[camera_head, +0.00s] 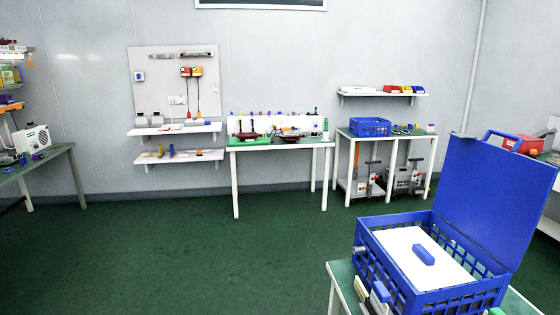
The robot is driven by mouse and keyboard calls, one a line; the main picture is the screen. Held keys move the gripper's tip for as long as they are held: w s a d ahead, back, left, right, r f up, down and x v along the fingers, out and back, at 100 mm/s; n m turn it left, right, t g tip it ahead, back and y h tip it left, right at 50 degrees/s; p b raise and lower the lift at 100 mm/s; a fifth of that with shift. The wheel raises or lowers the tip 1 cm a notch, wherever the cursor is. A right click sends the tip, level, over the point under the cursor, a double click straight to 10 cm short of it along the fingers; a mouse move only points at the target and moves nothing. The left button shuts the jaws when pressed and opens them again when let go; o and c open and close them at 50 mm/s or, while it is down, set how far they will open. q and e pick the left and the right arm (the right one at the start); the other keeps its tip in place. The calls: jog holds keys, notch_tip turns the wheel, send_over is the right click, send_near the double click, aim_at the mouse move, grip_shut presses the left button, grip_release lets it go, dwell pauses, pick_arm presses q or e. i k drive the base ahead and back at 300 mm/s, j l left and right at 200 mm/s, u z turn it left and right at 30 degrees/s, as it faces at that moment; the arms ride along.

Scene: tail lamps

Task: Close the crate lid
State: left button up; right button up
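A blue crate (372,238) stands at the lower right on a small table. Its blue lid (488,200) is open and stands up tilted along the crate's right side, with a blue handle (502,134) at its top edge. Inside the crate lies a white panel (405,250) with a small blue block (424,254) on it. Neither of my grippers shows in the head view.
The small green-topped table (342,272) under the crate has a few small items at its front edge. Workbenches (280,144) and shelves (178,130) line the back wall. The green floor (180,240) to the left is clear.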

aim_at(497, 197)
jog(key=z, duration=1.25)
